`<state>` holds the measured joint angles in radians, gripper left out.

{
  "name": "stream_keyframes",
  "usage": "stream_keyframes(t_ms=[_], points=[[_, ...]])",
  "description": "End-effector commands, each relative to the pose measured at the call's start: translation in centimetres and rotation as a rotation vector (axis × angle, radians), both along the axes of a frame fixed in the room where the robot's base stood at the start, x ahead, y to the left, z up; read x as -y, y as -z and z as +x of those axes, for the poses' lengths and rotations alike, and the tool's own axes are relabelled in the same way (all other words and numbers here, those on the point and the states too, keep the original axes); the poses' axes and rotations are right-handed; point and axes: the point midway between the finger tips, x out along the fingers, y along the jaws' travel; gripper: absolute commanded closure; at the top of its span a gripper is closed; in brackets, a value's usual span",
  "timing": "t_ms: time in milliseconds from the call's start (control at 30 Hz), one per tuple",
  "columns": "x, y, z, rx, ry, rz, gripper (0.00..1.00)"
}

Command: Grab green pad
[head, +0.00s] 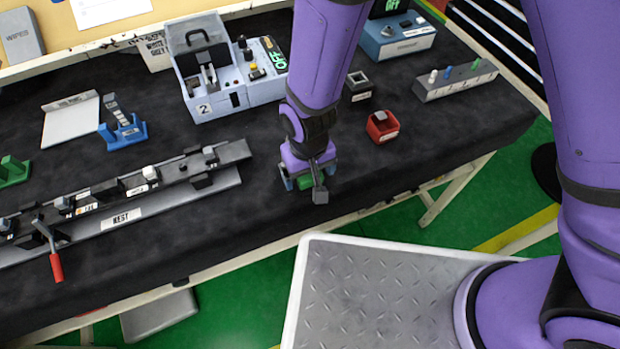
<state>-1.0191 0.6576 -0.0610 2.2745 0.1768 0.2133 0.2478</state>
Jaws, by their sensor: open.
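My purple gripper (305,184) points down at the front edge of the black bench mat, right of the nest rail. Its jaws are open. A small green piece (304,182), which looks like the green pad, shows between the fingers. The fingers and wrist hide most of it, and I cannot tell whether they touch it. Another green object (12,170), a small stand, is at the far left edge of the picture, well away from my gripper.
The nest rail (120,219) with a red-handled lever (56,266) lies at the left. A red box (382,126) and a dark box (357,86) stand right of my arm. A grey machine (205,75) is behind.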

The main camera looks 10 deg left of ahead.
Motion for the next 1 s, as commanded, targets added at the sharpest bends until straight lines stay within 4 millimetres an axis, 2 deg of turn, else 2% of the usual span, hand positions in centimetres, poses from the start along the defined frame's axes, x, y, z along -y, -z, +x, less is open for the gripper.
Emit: stream_keyframes(t_ms=[100, 367, 567, 600, 633, 1000], points=[[0.03, 0.72, 0.01, -0.001, 0.000, -0.001, 0.11], [0.02, 0.82, 0.01, 0.000, 0.000, 0.000, 0.11], [0.02, 0.81, 0.00, 0.000, 0.000, 0.000, 0.57], [0.02, 0.81, 0.00, 0.000, 0.000, 0.000, 0.63], [0.02, 0.82, 0.00, 0.000, 0.000, 0.000, 0.65], [0.07, 0.77, 0.06, -0.001, 0.001, -0.001, 0.65]])
